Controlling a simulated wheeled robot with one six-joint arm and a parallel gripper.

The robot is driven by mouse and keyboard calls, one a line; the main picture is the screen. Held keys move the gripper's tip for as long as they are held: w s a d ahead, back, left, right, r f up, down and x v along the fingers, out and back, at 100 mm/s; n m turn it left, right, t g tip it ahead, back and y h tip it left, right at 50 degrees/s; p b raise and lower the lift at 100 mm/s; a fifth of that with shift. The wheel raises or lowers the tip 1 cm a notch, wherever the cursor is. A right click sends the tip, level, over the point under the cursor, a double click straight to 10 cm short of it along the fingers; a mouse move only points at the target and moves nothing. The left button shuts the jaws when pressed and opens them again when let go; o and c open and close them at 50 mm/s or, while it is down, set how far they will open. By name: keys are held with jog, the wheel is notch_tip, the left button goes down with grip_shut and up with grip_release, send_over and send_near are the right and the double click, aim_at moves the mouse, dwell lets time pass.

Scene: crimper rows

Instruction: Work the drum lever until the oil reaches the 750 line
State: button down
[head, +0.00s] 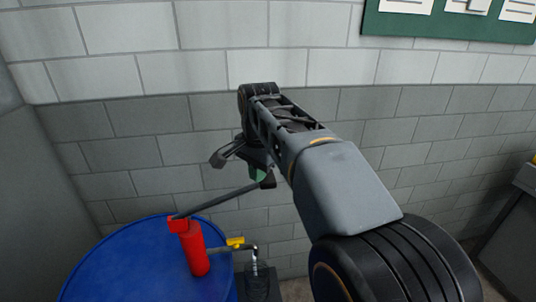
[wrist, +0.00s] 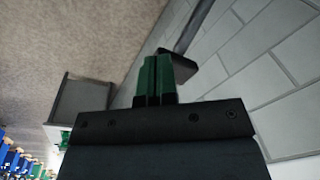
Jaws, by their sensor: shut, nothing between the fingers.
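A red drum pump (head: 195,250) stands on a blue drum (head: 130,262) at the lower left of the head view. Its grey lever (head: 222,199) slants up to the right and ends in a dark grip (head: 268,181). My gripper (head: 258,176) is at that end, its green fingers partly hidden by the grip. In the wrist view my gripper (wrist: 155,62) has its fingers together with nothing between them. The dark grip (wrist: 182,67) and lever (wrist: 195,25) are just beside the fingertips; I cannot tell whether they touch. No oil or 750 line can be made out.
A yellow-handled spout (head: 236,243) leaves the pump to the right, over a dark stand (head: 259,284). A grey block wall (head: 130,130) is close behind, with a green notice board (head: 450,22) at upper right. A dark cabinet (head: 510,225) stands at right.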

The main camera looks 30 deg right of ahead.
aim_at(268, 175)
jog(key=w+d+r+m+p, duration=0.1)
jog(key=d+r+m+p, duration=0.1)
jog(key=r+m, duration=0.2)
jog(key=w+d+r+m+g+p, duration=0.1)
jog(key=w+d+r+m+p, duration=0.1)
jog(key=r+m, duration=0.2)
jog(key=shift+w+d+r, duration=0.2)
jog(key=shift+d+r, duration=0.15)
jog(key=shift+r, duration=1.5)
notch_tip(268, 175, down, 14)
